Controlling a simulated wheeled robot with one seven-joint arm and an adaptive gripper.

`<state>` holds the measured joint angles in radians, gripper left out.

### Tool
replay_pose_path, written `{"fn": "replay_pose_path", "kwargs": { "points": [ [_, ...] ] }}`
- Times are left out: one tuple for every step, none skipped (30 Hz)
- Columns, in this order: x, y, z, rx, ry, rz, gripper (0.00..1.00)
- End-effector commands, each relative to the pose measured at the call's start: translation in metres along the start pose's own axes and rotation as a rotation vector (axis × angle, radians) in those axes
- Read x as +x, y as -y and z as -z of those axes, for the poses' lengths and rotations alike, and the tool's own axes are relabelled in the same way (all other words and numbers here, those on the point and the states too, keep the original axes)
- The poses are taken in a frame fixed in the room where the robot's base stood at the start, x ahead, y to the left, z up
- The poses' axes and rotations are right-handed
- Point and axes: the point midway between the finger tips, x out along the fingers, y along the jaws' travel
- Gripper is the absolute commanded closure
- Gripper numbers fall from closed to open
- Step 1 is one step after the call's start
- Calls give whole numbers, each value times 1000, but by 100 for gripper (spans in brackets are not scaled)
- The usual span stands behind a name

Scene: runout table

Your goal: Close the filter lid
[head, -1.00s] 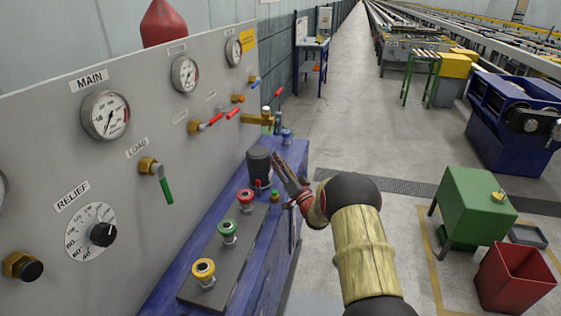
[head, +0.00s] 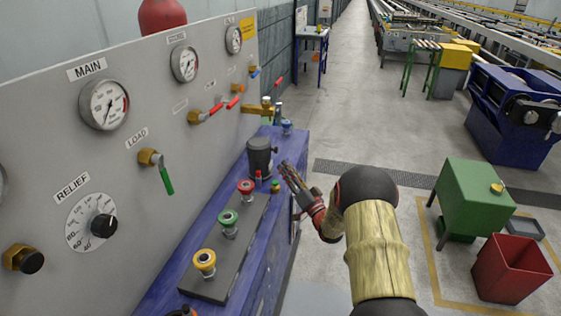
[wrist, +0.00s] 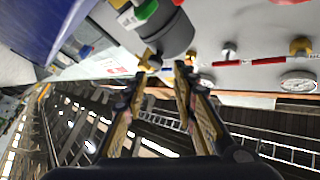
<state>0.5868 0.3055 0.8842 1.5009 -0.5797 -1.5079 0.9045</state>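The filter is a dark grey cylinder (head: 260,158) standing upright on the blue bench beside the panel. It also shows at the top of the wrist view (wrist: 168,35), with a small brass fitting at its near end. I cannot tell where its lid is or whether it is shut. My gripper (head: 285,168) is just right of the filter in the head view, with a small gap between them. In the wrist view its two fingers (wrist: 165,70) are apart with nothing between them.
Red, green and yellow buttons (head: 228,223) sit on a dark plate on the bench (head: 158,288). The grey panel (head: 60,145) carries gauges, valves and a relief dial. A green box (head: 476,197) and a red bin (head: 511,268) stand at the right. The floor between is clear.

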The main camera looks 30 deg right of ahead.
Motion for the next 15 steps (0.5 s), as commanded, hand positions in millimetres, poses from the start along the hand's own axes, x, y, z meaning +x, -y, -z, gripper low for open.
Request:
{"fn": "replay_pose_path", "kwargs": {
  "points": [
    [-8, 0, 2, -1, -3, 0, 72],
    [-12, 0, 3, -2, -4, 0, 72],
    [-17, 0, 3, -2, -4, 0, 72],
    [-20, 0, 3, -1, -4, 1, 72],
    [-23, 0, 3, -1, -5, 2, 72],
    [-25, 1, 4, -1, -5, 2, 72],
    [-27, 1, 4, -2, -6, 2, 72],
    [-28, 1, 4, -2, -6, 3, 72],
    [-29, 1, 5, -2, -7, 3, 72],
    [-30, 1, 5, -2, -7, 3, 72],
    [-30, 1, 5, -3, -8, 3, 72],
    [-30, 1, 5, -3, -8, 3, 72],
    [-30, 1, 5, -3, -8, 4, 72],
    [-30, 1, 5, -3, -8, 4, 72],
    [-30, 1, 5, -3, -8, 4, 72]
  ]
}}
